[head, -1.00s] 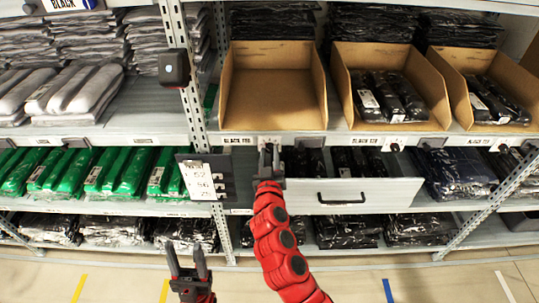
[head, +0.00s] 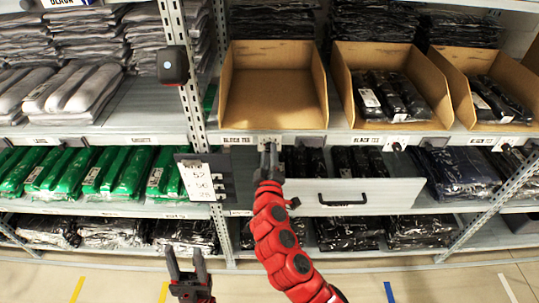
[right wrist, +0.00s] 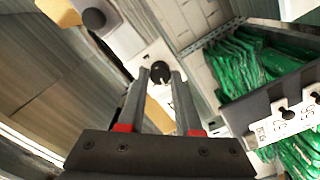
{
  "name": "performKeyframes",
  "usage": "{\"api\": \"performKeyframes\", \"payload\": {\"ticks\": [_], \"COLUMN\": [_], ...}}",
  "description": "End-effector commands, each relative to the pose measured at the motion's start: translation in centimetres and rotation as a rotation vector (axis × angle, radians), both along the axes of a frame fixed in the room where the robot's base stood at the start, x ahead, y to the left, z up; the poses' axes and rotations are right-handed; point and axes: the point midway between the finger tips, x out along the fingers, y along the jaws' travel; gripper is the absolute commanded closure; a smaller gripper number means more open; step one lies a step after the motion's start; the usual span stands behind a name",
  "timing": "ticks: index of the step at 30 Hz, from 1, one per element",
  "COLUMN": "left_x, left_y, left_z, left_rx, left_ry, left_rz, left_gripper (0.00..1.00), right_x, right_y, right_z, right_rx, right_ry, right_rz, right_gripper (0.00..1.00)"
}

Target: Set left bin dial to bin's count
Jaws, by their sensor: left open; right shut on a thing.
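The left bin (head: 273,95) is an open cardboard bin, and no packages show inside it. Its dial is a small dark round knob (right wrist: 160,72) on a white plate (right wrist: 149,53), at the shelf edge under the bin. My right gripper (head: 269,150) reaches up to this spot and hides the dial in the head view. In the right wrist view its fingers (right wrist: 161,78) are shut on the knob. The dial's setting cannot be read. My left gripper (head: 186,262) is open and empty, low in front of the shelves.
A middle bin (head: 390,90) and a right bin (head: 492,95) hold black packages. An open drawer (head: 352,197) juts out right of my right arm. A hanging number card (head: 199,181) is close on the left. Green packages (head: 113,172) lie further left.

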Motion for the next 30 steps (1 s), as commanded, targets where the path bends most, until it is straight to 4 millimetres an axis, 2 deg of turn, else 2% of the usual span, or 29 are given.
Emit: {"api": "performKeyframes", "payload": {"ticks": [20,21,25,30], "left_x": [0.00,-0.01,0.00,-0.01], "left_y": [0.00,0.00,0.00,0.00], "left_z": [-0.04,-0.04,-0.04,-0.04], "left_rx": [0.000,0.000,0.000,0.000], "left_ry": [0.000,0.000,0.000,0.000], "left_rz": [0.000,0.000,0.000,0.000], "left_gripper": [0.50,0.50,0.50,0.50], "right_x": [-0.01,-0.01,-0.01,0.00], "right_y": [0.03,0.03,0.03,0.02], "right_z": [-0.01,0.00,-0.02,-0.01], "right_rx": [-0.064,-0.064,-0.064,-0.063], "right_ry": [0.000,0.000,0.000,-0.001], "right_rz": [0.001,0.001,0.001,0.001], "right_gripper": [1.00,0.60,0.37,0.37]}}
